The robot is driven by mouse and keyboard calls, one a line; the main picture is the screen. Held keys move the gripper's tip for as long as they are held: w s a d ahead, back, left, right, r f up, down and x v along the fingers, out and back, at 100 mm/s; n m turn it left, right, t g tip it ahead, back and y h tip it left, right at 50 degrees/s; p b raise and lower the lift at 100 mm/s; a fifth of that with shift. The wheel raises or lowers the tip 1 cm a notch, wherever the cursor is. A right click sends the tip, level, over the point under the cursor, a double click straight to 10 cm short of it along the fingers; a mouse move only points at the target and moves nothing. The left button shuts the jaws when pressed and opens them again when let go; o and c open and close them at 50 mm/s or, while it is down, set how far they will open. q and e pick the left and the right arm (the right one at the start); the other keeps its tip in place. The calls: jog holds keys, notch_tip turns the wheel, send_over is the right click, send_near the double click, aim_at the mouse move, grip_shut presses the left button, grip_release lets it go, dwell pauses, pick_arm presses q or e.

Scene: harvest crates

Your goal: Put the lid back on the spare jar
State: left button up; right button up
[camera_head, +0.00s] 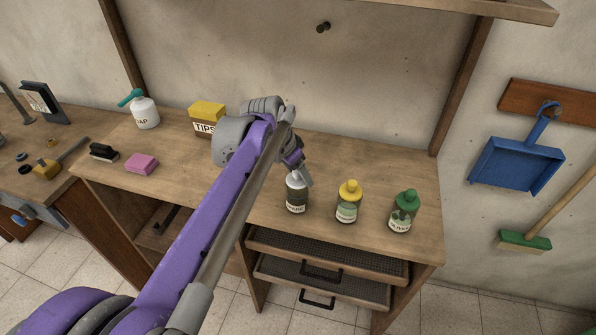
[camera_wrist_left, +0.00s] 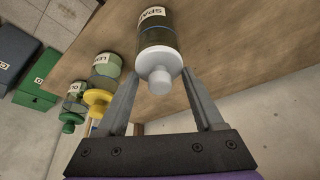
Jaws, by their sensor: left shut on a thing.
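The spare jar (camera_head: 297,196) is a dark glass jar with a white label, upright near the bench's front edge. Its label also shows in the left wrist view (camera_wrist_left: 153,14). My left gripper (camera_head: 302,178) is above it, with its fingers on either side of a pale grey lid with a round knob (camera_wrist_left: 161,66), and is shut on it. The lid is in line with the jar mouth and looks to be against it; I cannot tell whether it is fully seated. In the head view my gripper mostly hides the lid. My right gripper is not in view.
A yellow-lidded jar (camera_head: 347,205) and a green-lidded jar (camera_head: 403,214) stand to the right on the wooden bench (camera_head: 400,170). A yellow-topped box (camera_head: 206,115), soap bottle (camera_head: 145,112), pink sponge (camera_head: 141,163) and black brush (camera_head: 103,152) are to the left. Drawers (camera_head: 325,258) sit below.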

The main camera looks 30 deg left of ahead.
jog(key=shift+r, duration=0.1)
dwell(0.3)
pick_arm(q)
jog(key=o, duration=1.3)
jog(key=shift+o, duration=0.2)
jog(key=shift+r, duration=0.1)
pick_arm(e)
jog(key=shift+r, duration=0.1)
pick_arm(q)
jog(key=shift+r+p, duration=2.05)
jog(key=shift+r, duration=1.4)
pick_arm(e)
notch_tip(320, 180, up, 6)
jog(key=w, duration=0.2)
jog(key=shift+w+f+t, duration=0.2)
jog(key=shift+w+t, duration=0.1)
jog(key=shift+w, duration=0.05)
pick_arm(q)
jog(key=c, duration=0.4)
grip_shut()
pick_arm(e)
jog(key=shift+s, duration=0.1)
